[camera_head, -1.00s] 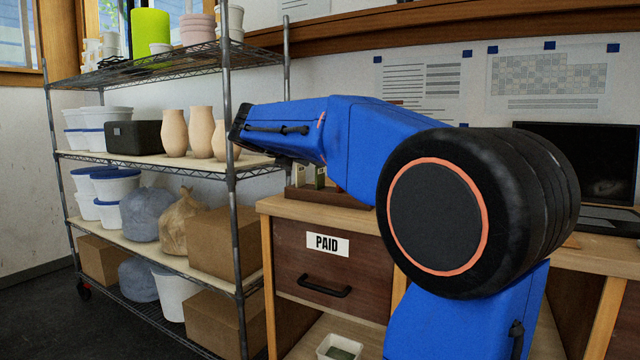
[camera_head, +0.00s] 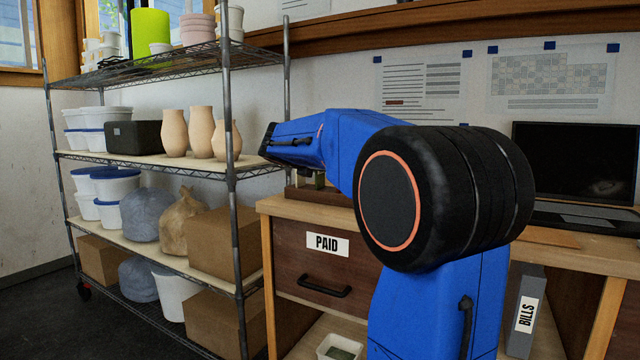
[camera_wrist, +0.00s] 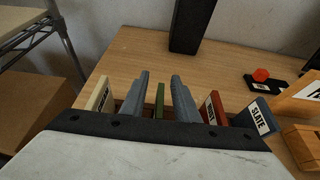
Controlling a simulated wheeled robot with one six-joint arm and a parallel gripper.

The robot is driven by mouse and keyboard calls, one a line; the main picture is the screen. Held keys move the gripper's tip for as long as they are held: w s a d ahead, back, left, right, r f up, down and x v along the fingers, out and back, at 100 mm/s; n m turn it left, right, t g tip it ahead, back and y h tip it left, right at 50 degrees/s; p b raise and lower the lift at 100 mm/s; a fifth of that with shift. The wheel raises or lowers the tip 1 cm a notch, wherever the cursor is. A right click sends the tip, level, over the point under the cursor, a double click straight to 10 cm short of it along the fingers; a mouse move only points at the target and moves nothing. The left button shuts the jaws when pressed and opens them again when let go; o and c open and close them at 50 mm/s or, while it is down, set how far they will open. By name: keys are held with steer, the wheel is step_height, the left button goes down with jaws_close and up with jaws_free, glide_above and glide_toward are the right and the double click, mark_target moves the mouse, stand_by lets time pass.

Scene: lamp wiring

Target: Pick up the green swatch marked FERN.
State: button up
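In the wrist view, my gripper (camera_wrist: 159,92) is open, with its two grey fingers apart. A thin green swatch (camera_wrist: 160,101) stands upright, edge-on, between the fingers, with a gap on each side. Its label does not show, so I cannot read FERN. A cream swatch (camera_wrist: 100,94) stands left of the fingers. A red swatch (camera_wrist: 215,108) and a blue swatch marked SLATE (camera_wrist: 259,117) stand to the right. The swatches' lower parts are hidden by my gripper body. In the head view, my arm hides most of the swatch rack (camera_head: 322,196) and my gripper.
A dark upright object (camera_wrist: 190,25) stands at the back, and a black item with a red knob (camera_wrist: 261,76) lies at the right. A wire shelf (camera_head: 232,175) stands left of the desk.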

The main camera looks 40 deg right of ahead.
jaws_close()
